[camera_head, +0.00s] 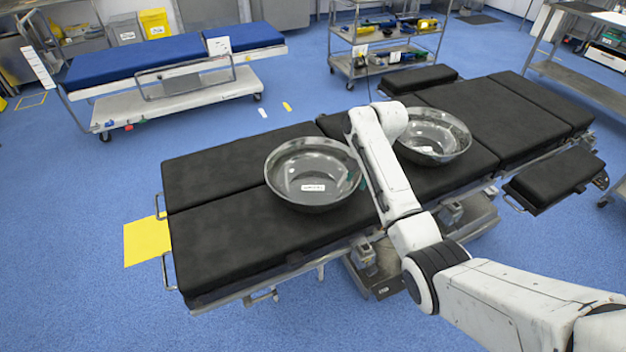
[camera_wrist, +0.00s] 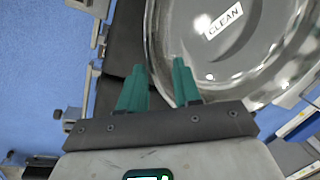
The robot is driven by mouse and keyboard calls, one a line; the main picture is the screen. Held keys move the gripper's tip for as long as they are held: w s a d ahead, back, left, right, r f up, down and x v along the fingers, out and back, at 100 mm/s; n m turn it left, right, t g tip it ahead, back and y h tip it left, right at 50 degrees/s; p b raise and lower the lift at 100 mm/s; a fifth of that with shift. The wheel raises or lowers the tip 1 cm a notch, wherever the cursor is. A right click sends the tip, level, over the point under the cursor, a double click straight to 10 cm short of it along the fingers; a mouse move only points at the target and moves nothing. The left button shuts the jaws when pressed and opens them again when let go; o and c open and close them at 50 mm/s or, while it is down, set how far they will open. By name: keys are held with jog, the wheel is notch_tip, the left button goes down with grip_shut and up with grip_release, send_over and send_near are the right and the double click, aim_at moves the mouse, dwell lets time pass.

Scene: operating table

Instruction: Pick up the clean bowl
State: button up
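The clean bowl (camera_wrist: 215,62) is a shiny metal bowl with a label reading CLEAN, filling the upper right of the wrist view. It appears to be the left of two bowls in the head view, on the black operating table; its label is too small to read there. My gripper (camera_wrist: 158,66) is open, with teal fingers apart at the bowl's rim. One finger overlaps the rim, the other is outside it. I cannot tell whether they touch the wall. In the head view a bit of teal finger (camera_head: 352,177) shows at the left bowl's right side; my arm hides the rest.
A second metal bowl (camera_head: 445,140) stands to the right on the table (camera_head: 220,235), partly behind my arm. The table's left end is bare. A blue-topped stretcher (camera_head: 150,65) and a wheeled cart (camera_head: 385,50) stand behind, with blue floor between.

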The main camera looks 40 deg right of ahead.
jog(key=shift+a+x, duration=0.2)
jog(key=shift+x, duration=1.65)
jog(key=shift+c, duration=0.4)
grip_shut()
